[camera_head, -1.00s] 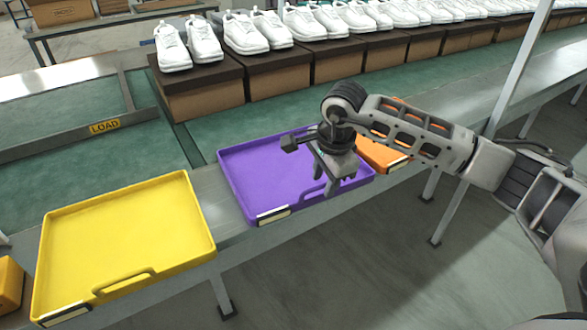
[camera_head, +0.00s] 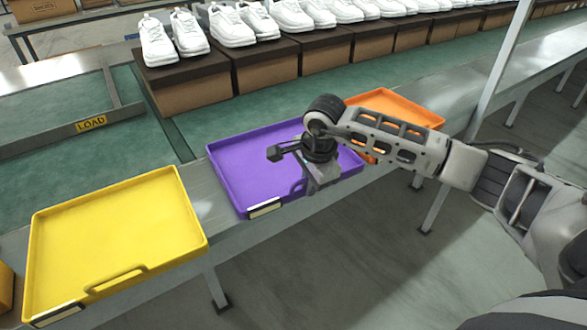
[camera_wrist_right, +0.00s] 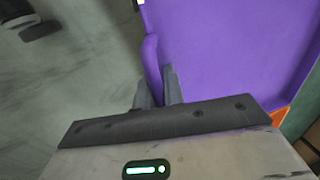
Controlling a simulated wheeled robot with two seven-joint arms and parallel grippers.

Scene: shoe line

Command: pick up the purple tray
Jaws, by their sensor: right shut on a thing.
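The purple tray (camera_head: 250,165) lies flat on the metal ledge along the front of the conveyor, between a yellow tray and an orange tray. My right gripper (camera_head: 308,190) reaches down at the tray's front edge and hides part of its right side. In the right wrist view the gripper's fingers (camera_wrist_right: 159,85) are shut on the purple tray's front handle (camera_wrist_right: 152,62), with the tray floor (camera_wrist_right: 225,45) beyond. My left gripper is not in view.
The yellow tray (camera_head: 115,235) is to the left and the orange tray (camera_head: 400,105) to the right, partly behind my right arm. White shoes on brown boxes (camera_head: 190,85) line the green conveyor (camera_head: 150,135) behind. The floor in front is clear.

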